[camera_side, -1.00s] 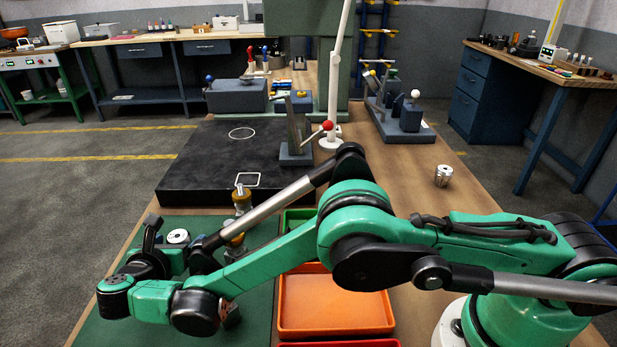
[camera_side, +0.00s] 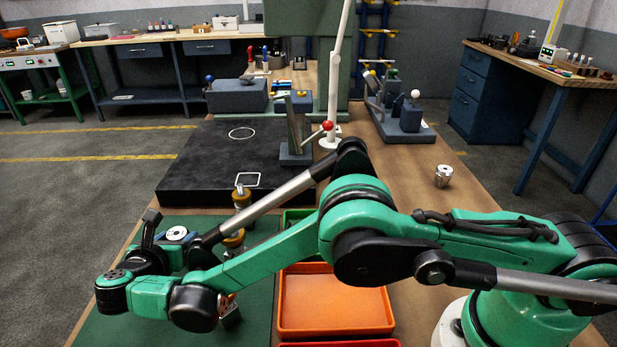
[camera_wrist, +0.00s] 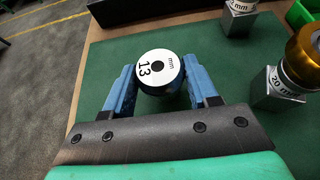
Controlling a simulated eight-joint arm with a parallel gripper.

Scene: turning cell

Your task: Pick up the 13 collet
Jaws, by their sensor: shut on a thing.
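The 13 collet (camera_wrist: 160,68) has a white top face marked "13 mm" with a dark hole in its middle. It sits between the two blue fingers of my gripper (camera_wrist: 161,86) in the wrist view, and the fingers are shut on its sides. In the side view, the white top of the collet (camera_side: 176,233) shows at the left, beside my gripper (camera_side: 165,245), over the green mat (camera_side: 130,325). My wrist and fingers hide most of its body there, and the gap below it is hard to judge.
Other collet stands, one marked "20 mm" (camera_wrist: 277,88) with a gold-coloured piece (camera_wrist: 304,50), stand to the right in the wrist view. An orange tray (camera_side: 335,302) lies right of the mat. A black plate (camera_side: 205,160) lies behind. A metal collet (camera_side: 443,176) stands alone at right.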

